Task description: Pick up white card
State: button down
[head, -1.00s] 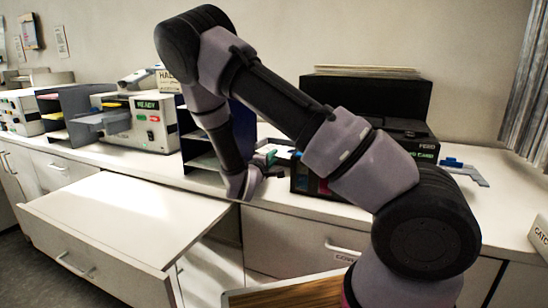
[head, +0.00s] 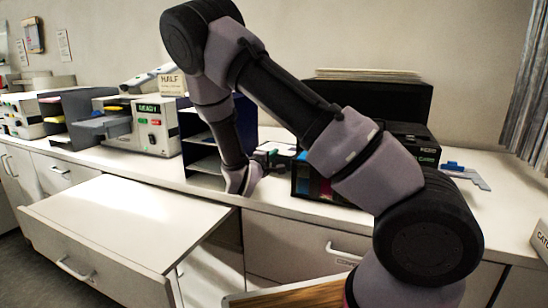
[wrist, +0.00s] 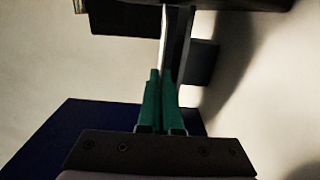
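I cannot pick out a white card for certain in either view. In the head view my gripper (head: 275,157) is above the counter, between the dark shelf rack and the black printer, and is small and partly hidden by the arm. In the wrist view its green fingers (wrist: 160,85) are close together, pointing toward a dark upright part with a pale edge (wrist: 176,45). I cannot tell whether anything as thin as a card is between them.
The black printer (head: 410,137) stands right of my gripper. The dark shelf rack (head: 203,165) is on its left. A machine with a green display (head: 150,130) stands farther left. An open drawer (head: 130,215) juts out in front. A blue-and-grey item (head: 465,175) lies at right.

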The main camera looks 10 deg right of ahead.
jog(key=s+a+r, duration=0.5)
jog(key=s+a, duration=0.3)
jog(key=s, duration=0.3)
jog(key=shift+s+a, duration=0.15)
jog(key=shift+s, duration=0.05)
